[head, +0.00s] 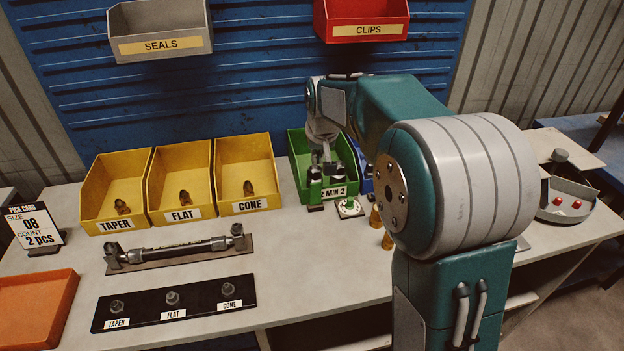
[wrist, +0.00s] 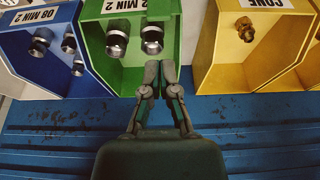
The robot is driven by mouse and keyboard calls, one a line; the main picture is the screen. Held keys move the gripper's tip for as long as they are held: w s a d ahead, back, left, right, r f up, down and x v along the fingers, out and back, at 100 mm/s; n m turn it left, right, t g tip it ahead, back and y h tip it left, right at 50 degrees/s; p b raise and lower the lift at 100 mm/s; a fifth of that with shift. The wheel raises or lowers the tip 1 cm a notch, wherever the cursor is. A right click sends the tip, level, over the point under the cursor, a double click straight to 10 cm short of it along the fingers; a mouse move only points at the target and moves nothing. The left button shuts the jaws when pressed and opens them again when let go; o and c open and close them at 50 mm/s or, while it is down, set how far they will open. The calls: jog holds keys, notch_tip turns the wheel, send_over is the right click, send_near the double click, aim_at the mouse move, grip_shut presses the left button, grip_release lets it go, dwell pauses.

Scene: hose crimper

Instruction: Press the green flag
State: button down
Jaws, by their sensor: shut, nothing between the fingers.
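The green flag (head: 314,188) seems to be the small upright green and dark piece at the front left of the green bin (head: 298,158). In the wrist view a green upright piece (wrist: 160,10) at the top edge, in front of the bin's label, looks like the same part. My gripper (head: 323,163) is over the green bin, just behind the flag in the head view. In the wrist view my gripper (wrist: 160,66) has its fingertips together and empty, pointing toward the bin's front. A gap shows between fingertips and flag there; contact is not visible.
Dark-and-silver fittings (wrist: 152,38) lie in the green bin. A blue bin (head: 365,172) is beside it and a yellow CONE bin (head: 245,165) on the other side. A round white-and-green dial (head: 350,207) and brass pieces (head: 377,216) stand in front. A hose assembly (head: 180,250) lies left.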

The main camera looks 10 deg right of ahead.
jog(key=shift+d, duration=0.2)
send_near(315, 194)
jog(key=w+f, duration=0.4)
jog(key=shift+w+d+f, duration=0.1)
jog(key=shift+w+f, duration=0.3)
jog(key=shift+w+d+f, duration=0.1)
jog(key=shift+w+f, duration=0.1)
jog(key=shift+f, duration=0.4)
